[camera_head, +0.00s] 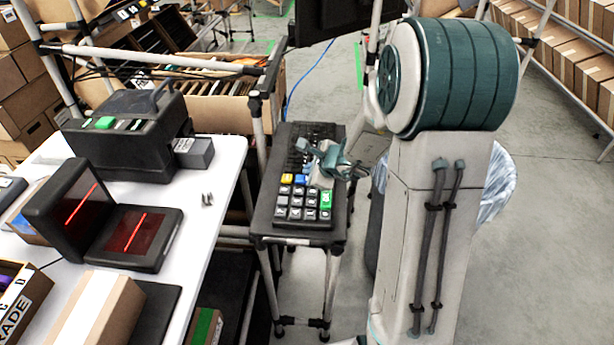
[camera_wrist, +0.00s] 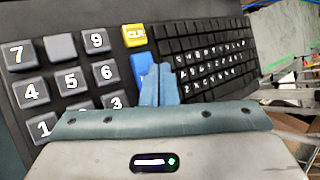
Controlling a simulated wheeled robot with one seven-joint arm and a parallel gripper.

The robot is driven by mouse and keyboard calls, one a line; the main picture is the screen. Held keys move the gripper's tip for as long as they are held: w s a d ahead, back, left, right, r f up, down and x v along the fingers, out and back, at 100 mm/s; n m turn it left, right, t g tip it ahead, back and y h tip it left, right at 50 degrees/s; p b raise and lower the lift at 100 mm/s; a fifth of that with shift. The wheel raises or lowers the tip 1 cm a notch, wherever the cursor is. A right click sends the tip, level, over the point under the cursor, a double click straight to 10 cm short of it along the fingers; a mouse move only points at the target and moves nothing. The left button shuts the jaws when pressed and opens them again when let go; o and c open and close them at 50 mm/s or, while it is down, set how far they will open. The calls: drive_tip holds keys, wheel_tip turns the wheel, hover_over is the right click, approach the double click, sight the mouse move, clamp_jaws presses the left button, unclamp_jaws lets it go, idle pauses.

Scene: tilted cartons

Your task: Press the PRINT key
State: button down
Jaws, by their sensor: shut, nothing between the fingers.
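The black keypad (camera_wrist: 75,75) shows numbered grey keys, a yellow CLR key (camera_wrist: 134,35) and a blue key (camera_wrist: 142,68) below it. No key is readable as PRINT; the blue key's label is hidden or too small to read. In the head view the blue key (camera_head: 300,179) lies beside the yellow key, and a green key (camera_head: 326,201) sits at the keypad's right side. My gripper (camera_wrist: 160,70) is shut and empty, its fingertips in front of the blue key's right part in the wrist view. I cannot tell whether they touch it.
A letter keyboard (camera_wrist: 205,60) adjoins the keypad on the narrow black stand (camera_head: 265,225). Left is a white table (camera_head: 207,225) with a black printer-like device (camera_head: 130,135), a scanner with red lines (camera_head: 130,240) and cartons. A monitor (camera_head: 335,20) stands behind.

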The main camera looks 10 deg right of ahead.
drive_tip(key=shift+r, duration=0.1)
wheel_tip(320, 180, up, 5)
drive_tip(key=p, duration=0.4)
idle(0.3)
idle(0.7)
drive_tip(key=shift+s+a+r, duration=0.1)
drive_tip(key=shift+a+r, duration=0.05)
drive_tip(key=s+a+r+n+g+y, duration=0.1)
drive_tip(key=s+a+r+n+g, duration=0.1)
drive_tip(key=s+a+r+n, duration=0.35)
drive_tip(key=s+a+r+n+g+y, duration=0.1)
drive_tip(key=s+a+r+n, duration=0.1)
drive_tip(key=s+n, duration=0.6)
drive_tip(key=s+d+r+n+g+h, duration=0.1)
drive_tip(key=s+d+n+h, duration=0.2)
drive_tip(key=s, duration=0.3)
drive_tip(key=s+d+n+g+h, duration=0.1)
drive_tip(key=s+d+n+h, duration=0.1)
drive_tip(key=s+d+n, duration=0.2)
drive_tip(key=s+n, duration=0.1)
drive_tip(key=s, duration=0.1)
drive_tip(key=shift+s+r+g+h, duration=0.3)
drive_tip(key=shift+s+r+h, duration=0.05)
drive_tip(key=shift+s+h, duration=0.05)
